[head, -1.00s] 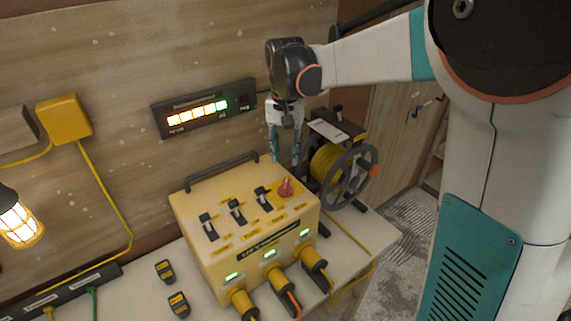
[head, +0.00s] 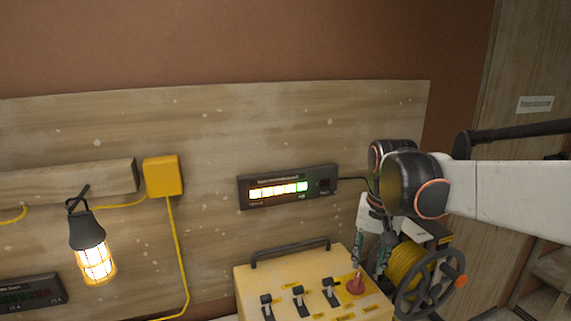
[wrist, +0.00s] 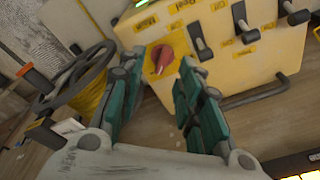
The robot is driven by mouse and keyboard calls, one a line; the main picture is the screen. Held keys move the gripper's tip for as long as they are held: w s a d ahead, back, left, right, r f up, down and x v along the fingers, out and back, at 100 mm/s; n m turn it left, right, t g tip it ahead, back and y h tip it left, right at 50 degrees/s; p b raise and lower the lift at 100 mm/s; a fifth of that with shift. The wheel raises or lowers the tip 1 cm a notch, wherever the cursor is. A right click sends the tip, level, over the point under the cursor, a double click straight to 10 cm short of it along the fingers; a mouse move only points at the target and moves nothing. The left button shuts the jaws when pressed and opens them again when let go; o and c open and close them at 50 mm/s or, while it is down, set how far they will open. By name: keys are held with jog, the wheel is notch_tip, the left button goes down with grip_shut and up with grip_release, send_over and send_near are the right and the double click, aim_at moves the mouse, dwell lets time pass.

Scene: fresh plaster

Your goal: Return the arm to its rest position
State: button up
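My gripper (head: 373,245) hangs pointing down at the right of the head view, just above the back right of a yellow power box (head: 260,277). In the wrist view its two teal-padded fingers (wrist: 155,88) stand apart with nothing between the pads. Beyond the fingertips is the red rotary knob (wrist: 162,58) on the box's top; the knob also shows in the head view (head: 356,285). I cannot tell from the frames whether a finger touches the knob, but a gap seems to show.
A cable reel (head: 432,277) with yellow cable stands right beside the gripper. A lit display panel (head: 288,187), a yellow junction box (head: 163,175) and a glowing caged lamp (head: 93,252) are at the wall. The box has a dark carry handle (head: 290,252) and several switches (head: 298,298).

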jog(key=s+f+n+t+b, duration=0.4)
jog(key=s+f+b, duration=0.6)
jog(key=s, duration=0.7)
notch_tip(320, 180, down, 4)
jog(key=shift+s+r+t, duration=0.2)
jog(key=shift+s+t, duration=0.05)
jog(key=shift+t, duration=0.45)
